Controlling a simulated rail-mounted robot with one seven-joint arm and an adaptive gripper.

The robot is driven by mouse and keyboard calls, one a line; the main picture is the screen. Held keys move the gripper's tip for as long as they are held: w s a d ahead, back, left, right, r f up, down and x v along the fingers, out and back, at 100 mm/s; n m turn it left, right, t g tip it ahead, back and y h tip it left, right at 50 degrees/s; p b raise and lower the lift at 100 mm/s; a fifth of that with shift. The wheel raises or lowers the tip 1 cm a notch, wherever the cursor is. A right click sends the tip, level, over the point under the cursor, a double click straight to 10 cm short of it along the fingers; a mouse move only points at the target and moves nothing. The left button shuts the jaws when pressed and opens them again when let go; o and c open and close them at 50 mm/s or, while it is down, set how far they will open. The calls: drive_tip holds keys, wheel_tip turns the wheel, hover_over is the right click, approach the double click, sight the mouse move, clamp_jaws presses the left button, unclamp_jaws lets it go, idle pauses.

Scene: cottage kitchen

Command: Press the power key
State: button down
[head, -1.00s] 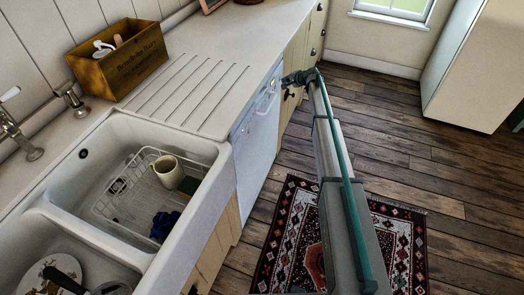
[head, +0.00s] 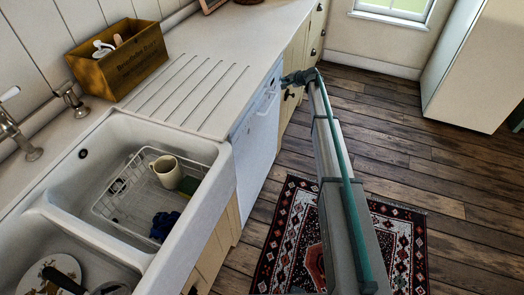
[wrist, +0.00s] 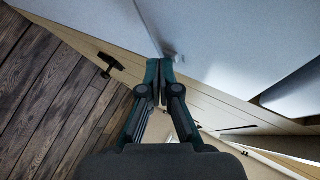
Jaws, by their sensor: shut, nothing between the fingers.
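A white dishwasher (head: 257,135) stands under the counter to the right of the sink, with its control strip and handle along the top of its front. My gripper (head: 286,81) is at the far top corner of that front. In the wrist view my gripper (wrist: 160,66) is shut and empty, its dark green fingertips together at the edge of the white front (wrist: 210,35). A small pale detail shows just right of the tips. I cannot tell whether it is the power key, or whether the tips touch the front. No power key can be clearly made out in the head view.
A dark cabinet knob (wrist: 110,65) is left of my fingers on a cream cabinet. The sink (head: 215,165) holds a wire rack and a mug. A wooden box (head: 117,58) stands on the counter. A patterned rug (head: 300,225) lies on open floor.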

drive_tip(key=shift+s+d, duration=0.2)
drive_tip(key=shift+d, duration=0.3)
drive_tip(key=s+d+b, duration=0.2)
drive_tip(key=d, duration=0.3)
drive_tip(key=shift+d, duration=0.3)
drive_tip(key=shift+s, duration=0.15)
idle(0.4)
